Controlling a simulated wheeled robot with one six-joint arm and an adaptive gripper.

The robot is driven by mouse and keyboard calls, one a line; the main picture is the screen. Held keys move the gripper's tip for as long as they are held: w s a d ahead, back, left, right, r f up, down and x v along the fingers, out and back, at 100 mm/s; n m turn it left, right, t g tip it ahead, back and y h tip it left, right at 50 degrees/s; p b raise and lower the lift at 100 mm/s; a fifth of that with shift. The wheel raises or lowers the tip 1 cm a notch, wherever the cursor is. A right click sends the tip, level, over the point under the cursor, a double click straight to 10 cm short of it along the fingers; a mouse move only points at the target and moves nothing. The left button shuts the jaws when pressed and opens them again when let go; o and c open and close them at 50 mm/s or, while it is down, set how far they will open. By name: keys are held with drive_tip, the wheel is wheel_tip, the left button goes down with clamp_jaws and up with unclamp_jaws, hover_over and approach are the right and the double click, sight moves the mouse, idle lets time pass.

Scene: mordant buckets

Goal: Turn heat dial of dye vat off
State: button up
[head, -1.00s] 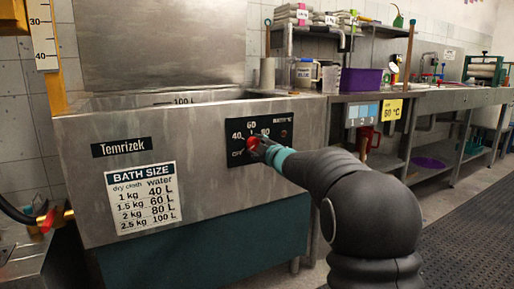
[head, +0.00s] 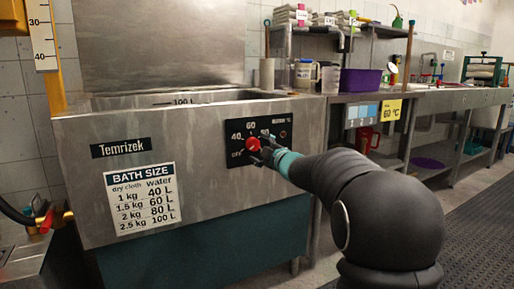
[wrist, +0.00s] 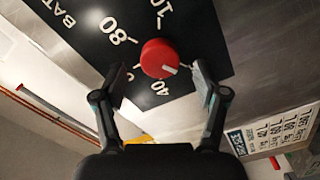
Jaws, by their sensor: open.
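The heat dial is a round red knob (wrist: 159,58) with a white pointer line, on the black panel (wrist: 190,28) of the steel dye vat (head: 80,190). The OFF mark is not visible there. My gripper (wrist: 161,72) is open, with one finger on each side of the knob and visible gaps between. In the head view my gripper (head: 267,153) is just right of the red dial (head: 253,145) and hides part of the panel.
A bath size chart (head: 143,201) and a name plate (head: 121,147) are on the vat front. A steel bench with a purple bin (head: 361,82) and a red jug (head: 368,140) stands to the right. The floor at right has a dark mat (head: 470,240).

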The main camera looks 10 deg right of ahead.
drive_tip(key=v, duration=0.8)
drive_tip(key=shift+s, duration=0.4)
drive_tip(key=shift+d, duration=0.1)
